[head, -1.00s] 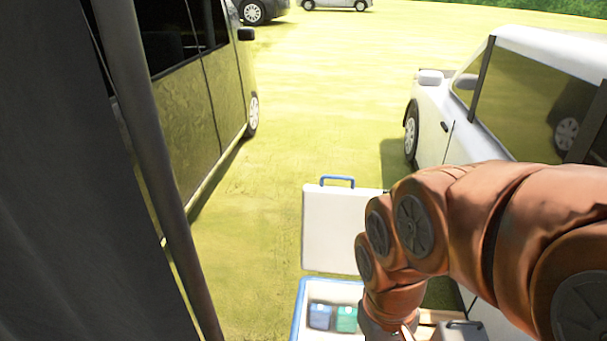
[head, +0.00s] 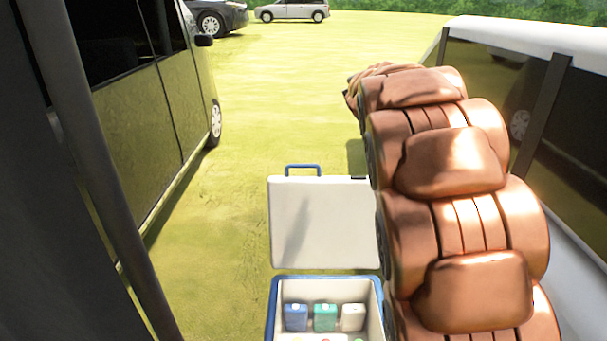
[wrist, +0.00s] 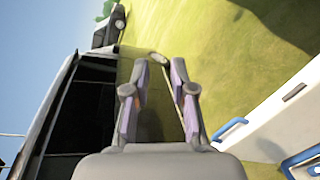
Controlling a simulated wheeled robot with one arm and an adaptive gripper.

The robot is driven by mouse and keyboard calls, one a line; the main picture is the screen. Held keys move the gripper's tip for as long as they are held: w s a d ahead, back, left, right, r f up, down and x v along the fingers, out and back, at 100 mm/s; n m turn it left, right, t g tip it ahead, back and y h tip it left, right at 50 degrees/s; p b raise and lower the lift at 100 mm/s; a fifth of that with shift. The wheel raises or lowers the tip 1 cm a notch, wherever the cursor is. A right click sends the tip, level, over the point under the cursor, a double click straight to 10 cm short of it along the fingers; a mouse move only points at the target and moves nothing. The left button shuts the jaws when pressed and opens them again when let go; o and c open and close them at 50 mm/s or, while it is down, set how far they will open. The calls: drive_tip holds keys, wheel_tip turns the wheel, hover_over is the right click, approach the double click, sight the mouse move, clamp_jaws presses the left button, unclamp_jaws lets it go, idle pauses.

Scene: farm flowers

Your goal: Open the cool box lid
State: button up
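The cool box (head: 375,300) stands low in the head view, with a blue rim and pale inner walls. Its lid (head: 322,225) stands upright behind it, swung open, with a blue handle (head: 302,168) on top. Blue, teal and white packs show inside. In the wrist view the lid (wrist: 285,118) and its blue handle (wrist: 231,128) are at the right, and a corner of the box (wrist: 303,163) shows below. My gripper (wrist: 160,62) is open and empty, apart from the lid and handle. It cannot be made out in the head view.
A dark van (head: 150,110) stands at left and a white car (head: 540,45) at right, close to my arm. A dark pole (head: 95,170) is near at left. Open grass (head: 270,90) lies beyond the box. More cars (head: 292,10) stand far off.

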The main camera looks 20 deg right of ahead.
drive_tip(key=w+r+n+t+y+b, duration=0.1)
drive_tip(key=w+n+t+y+b, duration=0.2)
drive_tip(key=w+n, duration=0.5)
drive_tip(key=n+g+y+b, duration=0.7)
drive_tip(key=n+y, duration=0.8)
drive_tip(key=n, duration=1.4)
approach(306, 166)
drive_tip(key=w+a, duration=0.1)
drive_tip(key=w+a+f, duration=0.1)
drive_tip(key=shift+w+g+p, duration=0.3)
drive_tip(key=shift+w+p, duration=0.05)
drive_tip(key=p+x, duration=0.1)
drive_tip(key=x, duration=0.2)
drive_tip(key=p+x, duration=0.1)
drive_tip(key=x, duration=0.2)
drive_tip(key=shift+s+a+r, duration=0.1)
drive_tip(key=shift+a+r, duration=0.1)
drive_tip(key=shift+r, duration=0.05)
drive_tip(key=shift+x, duration=0.85)
drive_tip(key=shift+d, duration=0.1)
clamp_jaws()
